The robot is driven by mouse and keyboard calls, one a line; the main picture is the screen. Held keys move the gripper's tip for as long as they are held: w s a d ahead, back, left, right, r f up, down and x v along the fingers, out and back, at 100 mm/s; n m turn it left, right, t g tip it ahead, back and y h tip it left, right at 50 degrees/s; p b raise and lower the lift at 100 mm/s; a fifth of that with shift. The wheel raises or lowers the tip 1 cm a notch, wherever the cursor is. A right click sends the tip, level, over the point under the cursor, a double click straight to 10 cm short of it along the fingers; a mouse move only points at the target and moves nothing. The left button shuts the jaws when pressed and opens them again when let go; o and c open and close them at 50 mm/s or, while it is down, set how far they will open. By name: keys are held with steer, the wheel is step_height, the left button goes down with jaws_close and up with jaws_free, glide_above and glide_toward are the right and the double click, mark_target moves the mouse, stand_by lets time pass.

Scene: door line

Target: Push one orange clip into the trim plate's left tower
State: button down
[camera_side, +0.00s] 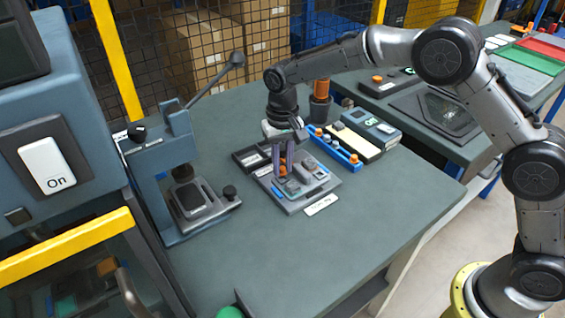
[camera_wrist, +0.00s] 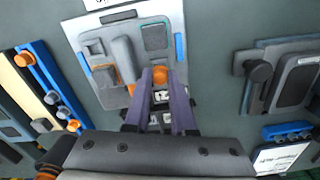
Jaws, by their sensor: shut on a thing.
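The grey trim plate (camera_side: 312,195) lies flat on the bench, with raised grey blocks and blue strips on it. It also shows in the wrist view (camera_wrist: 108,85). My gripper (camera_side: 281,175) points down over the plate's far left part. Its purple fingers (camera_wrist: 161,76) are shut on an orange clip (camera_wrist: 160,75), whose orange top shows between the fingertips. The fingers hide the clip's lower part and the tower beneath, so I cannot tell whether the clip touches or sits in it. Another small orange piece (camera_wrist: 131,89) shows just left of the fingers in the wrist view.
A blue rack (camera_side: 335,153) with several orange-topped pieces stands right of the plate. Dark trays (camera_side: 250,158) lie behind it. A press with a lever (camera_side: 163,165) stands to the left. A white label (camera_side: 321,205) lies in front.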

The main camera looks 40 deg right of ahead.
steer(key=shift+f, duration=0.95)
stand_by(0.7)
steer(key=c, duration=0.7)
jaws_free()
steer(key=shift+r, duration=0.1)
step_height(320, 180, up, 14)
steer(key=shift+f, duration=0.15)
